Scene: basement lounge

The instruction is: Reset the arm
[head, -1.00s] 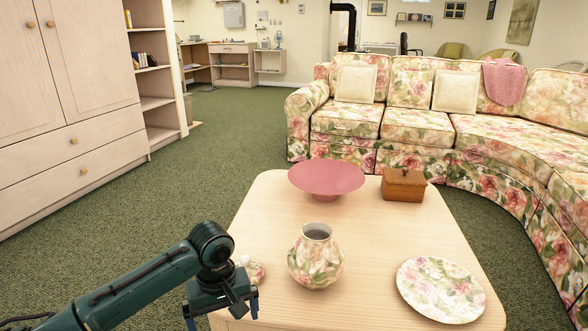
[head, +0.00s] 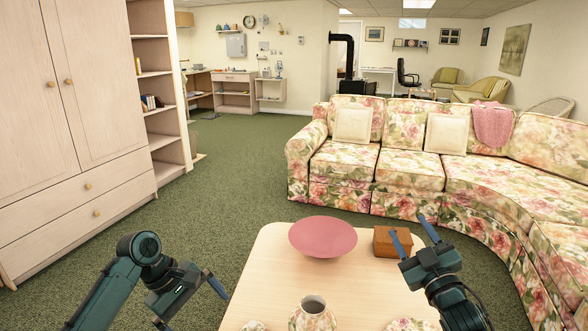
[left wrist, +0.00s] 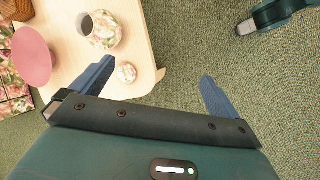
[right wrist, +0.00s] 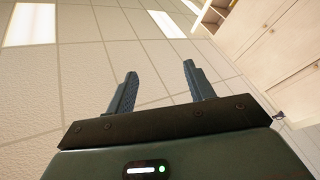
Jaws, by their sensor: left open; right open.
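My left gripper (head: 189,304) is open and empty, off the left edge of the coffee table in the head view. In the left wrist view its spread fingers (left wrist: 158,88) have carpet and the table's edge behind them. My right gripper (head: 412,236) is raised at the table's right side, open and empty, its fingers pointing up in front of the wooden box. The right wrist view shows its fingers (right wrist: 160,82) apart against the ceiling.
A floral sofa (head: 375,165) stands behind, a wardrobe (head: 65,120) at left. Carpet between is clear.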

